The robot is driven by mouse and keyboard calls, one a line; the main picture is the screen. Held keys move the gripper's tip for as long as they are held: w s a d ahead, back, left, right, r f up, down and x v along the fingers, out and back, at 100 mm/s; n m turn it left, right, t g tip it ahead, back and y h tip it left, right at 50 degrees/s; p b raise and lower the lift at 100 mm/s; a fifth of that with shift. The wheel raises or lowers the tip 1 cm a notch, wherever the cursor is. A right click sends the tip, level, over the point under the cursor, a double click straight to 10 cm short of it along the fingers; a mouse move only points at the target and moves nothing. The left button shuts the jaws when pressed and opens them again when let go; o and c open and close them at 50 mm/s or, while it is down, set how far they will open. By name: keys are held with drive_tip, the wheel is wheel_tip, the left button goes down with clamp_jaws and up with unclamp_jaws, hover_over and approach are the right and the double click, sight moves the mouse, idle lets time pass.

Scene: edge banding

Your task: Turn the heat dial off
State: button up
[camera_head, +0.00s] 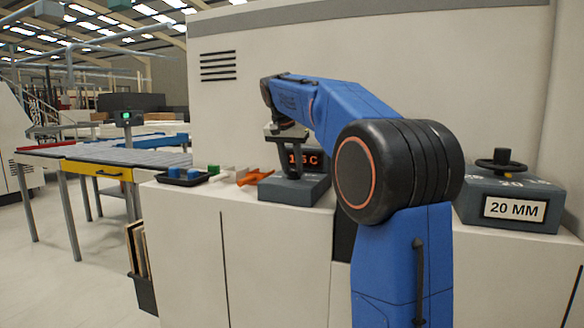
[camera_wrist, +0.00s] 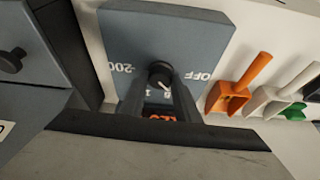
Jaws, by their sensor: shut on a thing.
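The heat dial (camera_wrist: 160,72) is a small black round knob on a blue-grey panel (camera_wrist: 140,28). In the wrist view the panel bears OFF to the right of the knob and 200 to the left, both upside down. My gripper (camera_wrist: 160,84) has its two dark fingers on either side of the knob, shut on it. A white pointer mark shows on the knob's lower side, away from OFF. Orange lit digits show partly between the fingers. In the head view my gripper (camera_head: 291,168) is over the grey dial box (camera_head: 280,192) and hides the knob; the red display (camera_head: 312,160) is partly covered.
Orange (camera_wrist: 228,98), white and green scoop-like pieces lie beside the panel in the wrist view. A dark tray (camera_head: 183,180) with blue pieces stands further left in the head view. A second box (camera_head: 515,210) marked 20 MM with a black handwheel stands right.

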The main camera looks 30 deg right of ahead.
drive_tip(key=n, duration=0.1)
drive_tip(key=n+y, duration=0.1)
drive_tip(key=n, duration=0.1)
drive_tip(key=n+t, duration=0.1)
drive_tip(key=shift+s+d, duration=0.2)
drive_tip(key=shift+d, duration=0.05)
drive_tip(key=shift+d+n+t+y, duration=0.15)
drive_tip(key=shift+n+y, duration=0.4)
drive_tip(key=shift+n, duration=0.8)
drive_tip(key=shift+n+t+y, duration=0.25)
drive_tip(key=shift+n+y, duration=0.3)
drive_tip(key=shift+n, duration=0.8)
drive_tip(key=o, duration=1)
drive_tip(key=shift+o, duration=0.2)
drive_tip(key=shift+r, duration=0.1)
drive_tip(key=d+v, duration=0.1)
drive_tip(key=v, duration=1.6)
drive_tip(key=shift+a, duration=0.4)
drive_tip(key=shift+s+r, duration=0.1)
